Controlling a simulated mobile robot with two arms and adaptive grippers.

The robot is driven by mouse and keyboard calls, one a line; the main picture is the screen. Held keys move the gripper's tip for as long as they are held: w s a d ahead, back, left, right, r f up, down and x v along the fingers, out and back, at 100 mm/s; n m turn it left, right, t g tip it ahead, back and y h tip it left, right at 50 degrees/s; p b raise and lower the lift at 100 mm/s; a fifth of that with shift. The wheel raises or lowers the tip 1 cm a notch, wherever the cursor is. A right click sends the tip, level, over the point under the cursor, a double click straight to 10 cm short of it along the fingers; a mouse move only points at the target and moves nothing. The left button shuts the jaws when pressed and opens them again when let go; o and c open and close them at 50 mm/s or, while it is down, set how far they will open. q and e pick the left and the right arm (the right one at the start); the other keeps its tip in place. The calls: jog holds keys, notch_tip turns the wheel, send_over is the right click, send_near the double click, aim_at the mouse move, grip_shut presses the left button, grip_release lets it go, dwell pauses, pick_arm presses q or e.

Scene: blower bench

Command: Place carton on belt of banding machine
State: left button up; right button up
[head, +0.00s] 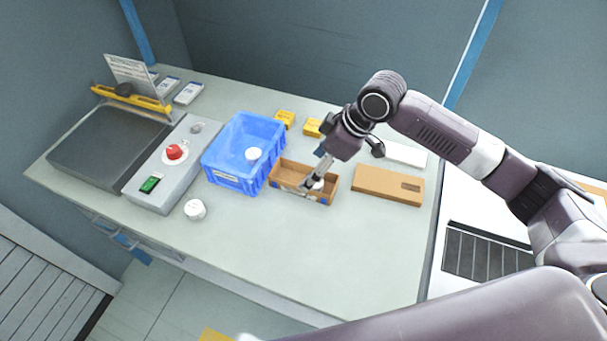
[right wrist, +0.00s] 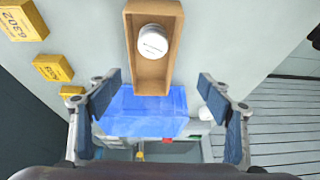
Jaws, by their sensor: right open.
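An open brown carton (head: 283,184) stands on the bench right of the blue crate, with a white round tub (head: 318,184) inside. In the right wrist view the carton (right wrist: 153,76) is at the top centre, with the tub (right wrist: 152,41) in it. My right gripper (head: 308,186) is over the carton in the head view. In the right wrist view the right gripper (right wrist: 157,96) is open, its fingers apart on either side of the carton's near end. A dark ribbed belt (head: 485,252) lies in a white machine at the right. My left gripper is not in view.
A blue crate (head: 225,160) holding a white tub stands left of the carton. A flat brown box (head: 388,185) lies to its right. Yellow boxes (head: 313,127) sit behind, and a loose white tub (head: 195,209) stands in front.

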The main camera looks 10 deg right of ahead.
aim_at(298, 183)
jog(key=shift+w+d+r+h, duration=0.25)
jog(key=shift+w+d+h, duration=0.05)
jog(key=shift+w+d, duration=0.05)
jog(key=shift+w+d+f, duration=0.1)
jog(key=shift+f, duration=0.05)
jog(key=shift+w+f, duration=0.1)
jog(key=shift+f, duration=0.25)
jog(key=p+x, duration=0.2)
jog(key=x, duration=0.5)
jog(key=shift+r, duration=0.1)
jog(key=shift+c, duration=0.4)
jog(key=c, duration=1.3)
jog(key=shift+r, duration=0.1)
